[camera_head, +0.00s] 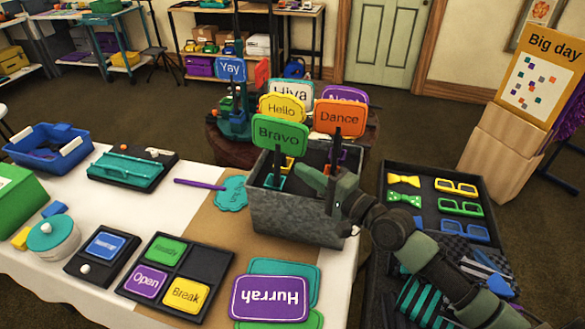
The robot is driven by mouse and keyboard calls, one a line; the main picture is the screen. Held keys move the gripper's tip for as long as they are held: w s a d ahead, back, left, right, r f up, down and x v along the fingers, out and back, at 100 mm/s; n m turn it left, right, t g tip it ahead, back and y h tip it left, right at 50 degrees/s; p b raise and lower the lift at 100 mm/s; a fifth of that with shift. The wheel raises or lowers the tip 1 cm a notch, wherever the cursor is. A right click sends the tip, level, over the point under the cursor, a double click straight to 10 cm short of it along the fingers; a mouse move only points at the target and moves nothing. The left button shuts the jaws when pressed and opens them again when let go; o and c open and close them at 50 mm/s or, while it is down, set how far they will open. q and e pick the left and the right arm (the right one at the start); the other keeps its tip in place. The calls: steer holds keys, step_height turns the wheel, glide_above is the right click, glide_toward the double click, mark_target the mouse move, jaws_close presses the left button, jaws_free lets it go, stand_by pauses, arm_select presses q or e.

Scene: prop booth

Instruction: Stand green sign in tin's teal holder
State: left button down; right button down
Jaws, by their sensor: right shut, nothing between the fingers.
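The green sign (281,135), reading "Bravo", stands upright on a dark stick in the front left of the grey tin (292,217). A bit of teal holder (274,181) shows at the foot of its stick, inside the tin. The exact seat of the stick is partly hidden by the tin's wall. My right gripper (322,184) is shut and empty over the tin's right part, to the right of the green sign and apart from it. My left gripper is not in view.
Orange "Dance" (339,117) and yellow "Hello" (282,108) signs rise close behind the green one. A purple "Hurrah" sign (270,298) lies in front of the tin. A black tray (484,186) of glasses and bow ties lies right, beneath my right arm.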

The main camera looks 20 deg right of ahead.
mark_target(277, 167)
steer(key=shift+w+a+r+p, duration=0.1)
steer(key=shift+w+a+p, duration=0.1)
steer(key=shift+a, duration=0.35)
steer(key=shift+w+a+p, duration=0.1)
steer(key=shift+a+p, duration=0.05)
steer(key=shift+a, duration=0.7)
steer(key=shift+w+a, duration=0.1)
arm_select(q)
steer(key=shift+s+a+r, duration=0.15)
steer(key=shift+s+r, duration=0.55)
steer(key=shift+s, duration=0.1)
